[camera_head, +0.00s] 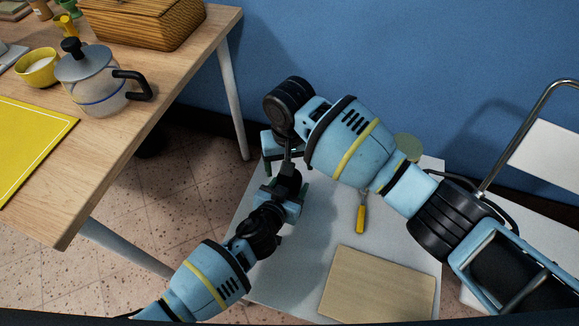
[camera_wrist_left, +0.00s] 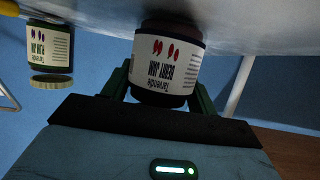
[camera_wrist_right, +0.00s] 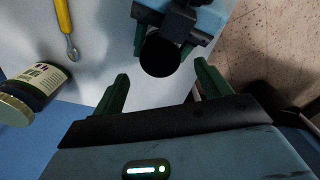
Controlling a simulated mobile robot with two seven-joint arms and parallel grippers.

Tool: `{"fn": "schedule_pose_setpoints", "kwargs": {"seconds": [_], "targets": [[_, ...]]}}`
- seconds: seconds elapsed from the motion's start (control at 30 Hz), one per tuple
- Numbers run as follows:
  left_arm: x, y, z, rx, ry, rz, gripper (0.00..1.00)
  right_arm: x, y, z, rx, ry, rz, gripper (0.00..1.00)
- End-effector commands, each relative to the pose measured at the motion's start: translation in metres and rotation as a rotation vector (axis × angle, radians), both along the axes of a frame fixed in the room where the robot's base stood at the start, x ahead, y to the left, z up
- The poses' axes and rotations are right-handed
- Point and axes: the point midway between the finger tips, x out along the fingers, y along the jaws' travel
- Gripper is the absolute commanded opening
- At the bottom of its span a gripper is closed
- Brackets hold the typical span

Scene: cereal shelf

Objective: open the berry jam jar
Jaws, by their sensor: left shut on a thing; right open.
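The berry jam jar (camera_wrist_left: 168,68) is in my left gripper (camera_wrist_left: 168,90), with its label upside down in the left wrist view. In the right wrist view its round end (camera_wrist_right: 160,55) is dark, with no gold lid visible on it. My left gripper (camera_head: 290,190) is shut on the jar above the white table. My right gripper (camera_wrist_right: 160,72) is open and empty, its fingers facing the jar's dark end with a gap. In the head view, my right gripper (camera_head: 278,148) is just above the left one; the arms largely hide the jar there.
A second jar (camera_wrist_right: 40,85) with a gold lid (camera_head: 408,146) stands on the white table (camera_head: 260,275). A yellow-handled utensil (camera_head: 361,213) and a wooden board (camera_head: 380,285) lie there too. At left, a wooden table (camera_head: 130,150) holds a pot (camera_head: 95,80). A chair (camera_head: 545,155) is at right.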

Motion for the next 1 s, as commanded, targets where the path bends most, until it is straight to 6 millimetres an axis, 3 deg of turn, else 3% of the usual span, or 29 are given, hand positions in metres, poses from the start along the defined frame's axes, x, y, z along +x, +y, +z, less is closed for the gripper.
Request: {"fn": "schedule_pose_setpoints", "kwargs": {"seconds": [0.37, 1.0], "targets": [[0.0, 0.0, -0.001, 0.001, 0.002, 0.001, 0.0, 0.003, 0.003, 0.009, 0.006, -0.014, -0.109, 0.76], [0.0, 0.0, -0.001, 0.001, 0.002, 0.001, 0.0, 0.001, 0.001, 0.035, 0.003, -0.006, -0.831, 0.76]]}}
